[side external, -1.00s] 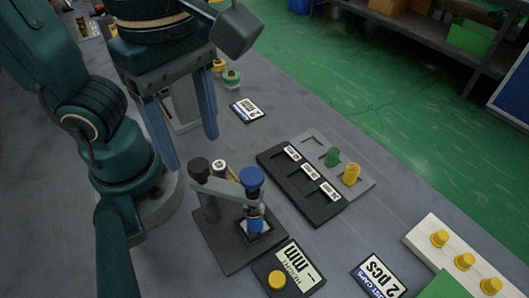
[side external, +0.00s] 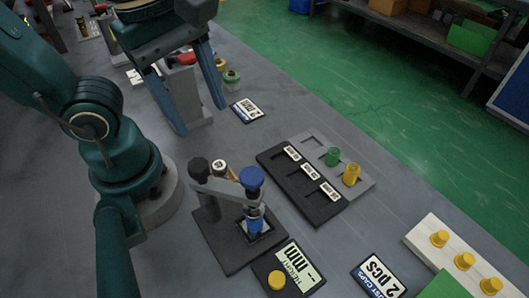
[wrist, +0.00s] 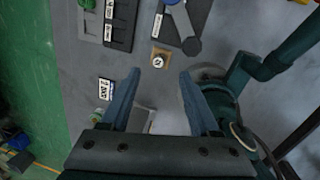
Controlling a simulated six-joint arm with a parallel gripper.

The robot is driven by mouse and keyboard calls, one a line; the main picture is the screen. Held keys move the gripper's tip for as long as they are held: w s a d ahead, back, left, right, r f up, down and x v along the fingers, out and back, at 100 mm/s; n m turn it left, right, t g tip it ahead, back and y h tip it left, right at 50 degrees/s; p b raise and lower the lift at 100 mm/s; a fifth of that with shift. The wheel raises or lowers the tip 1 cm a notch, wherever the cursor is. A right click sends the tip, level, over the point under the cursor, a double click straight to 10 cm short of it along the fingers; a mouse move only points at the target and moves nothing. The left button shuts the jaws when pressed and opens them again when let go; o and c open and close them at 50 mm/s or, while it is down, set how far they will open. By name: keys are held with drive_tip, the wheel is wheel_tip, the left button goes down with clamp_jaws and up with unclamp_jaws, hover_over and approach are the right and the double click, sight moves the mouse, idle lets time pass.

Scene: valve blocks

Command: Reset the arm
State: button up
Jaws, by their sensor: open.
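My gripper (side external: 202,120) is open and empty, with its two blue fingers pointing down above the grey table, left of a "2 mm" card (side external: 248,110). In the wrist view my gripper (wrist: 159,76) shows nothing between its fingers. A small block with a round white top (wrist: 158,59) lies beyond the fingertips there. The dark measuring stand (side external: 225,238) with a blue-topped part (side external: 252,180) is nearer the side camera, apart from my gripper.
A sorting tray (side external: 306,192) holds a green piece (side external: 332,156) and a yellow piece (side external: 351,174). A grey stand with a red top (side external: 186,58) is behind my fingers.

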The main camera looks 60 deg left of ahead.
drive_tip(key=w+a+m+t, duration=0.1)
drive_tip(key=m, duration=0.5)
drive_tip(key=w+a+f+m+t, duration=0.1)
drive_tip(key=m, duration=0.6)
drive_tip(key=w+a+f+m+t, duration=0.1)
drive_tip(key=w+m, duration=0.1)
drive_tip(key=m, duration=0.4)
drive_tip(key=shift+w+a+f+m+t+y, duration=0.1)
drive_tip(key=shift+a+m+t+y, duration=0.1)
drive_tip(key=shift+m+t+y, duration=0.15)
